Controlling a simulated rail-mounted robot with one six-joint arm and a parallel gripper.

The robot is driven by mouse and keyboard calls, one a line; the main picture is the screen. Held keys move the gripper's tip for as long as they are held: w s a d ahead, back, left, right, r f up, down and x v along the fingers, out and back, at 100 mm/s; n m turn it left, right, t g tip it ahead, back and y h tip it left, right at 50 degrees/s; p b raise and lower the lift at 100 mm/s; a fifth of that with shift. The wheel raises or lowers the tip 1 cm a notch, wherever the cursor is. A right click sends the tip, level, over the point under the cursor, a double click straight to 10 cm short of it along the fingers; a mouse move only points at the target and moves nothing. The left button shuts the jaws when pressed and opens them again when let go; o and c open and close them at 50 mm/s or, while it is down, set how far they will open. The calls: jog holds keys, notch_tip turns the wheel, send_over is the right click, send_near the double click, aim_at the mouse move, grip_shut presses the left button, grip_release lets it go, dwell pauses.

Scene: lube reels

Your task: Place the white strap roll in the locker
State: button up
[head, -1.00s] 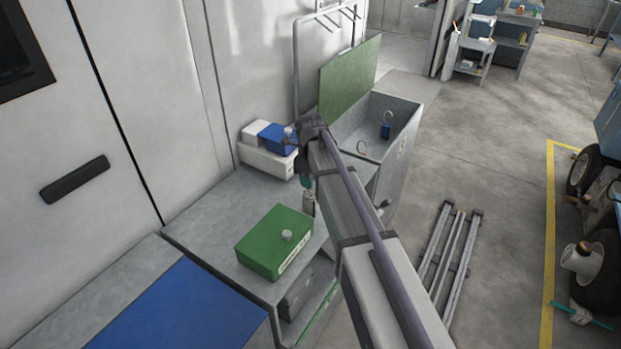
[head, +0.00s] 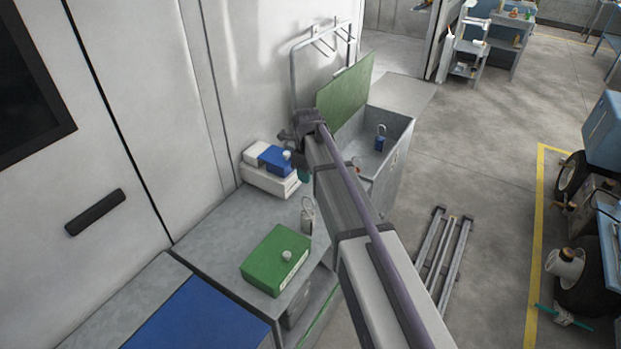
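An open grey metal chest (head: 402,160) with a raised green lid (head: 344,96) stands beyond the bench; it may be the locker. I cannot clearly identify the white strap roll. My gripper (head: 290,147) is at the far end of my arm, in front of the blue and white boxes, left of the chest. Its fingers are too small and dark to read. A small teal piece shows below the wrist.
A blue box (head: 275,158) and white boxes (head: 270,182) stand behind.

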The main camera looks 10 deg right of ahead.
jog(key=s+n, duration=2.4)
jog(key=n, duration=0.2)
jog(key=shift+s+n, duration=0.35)
jog(key=shift+n, duration=0.05)
jog(key=shift+f+b, duration=0.55)
jog(key=shift+f, duration=0.05)
jog(key=shift+o, duration=0.3)
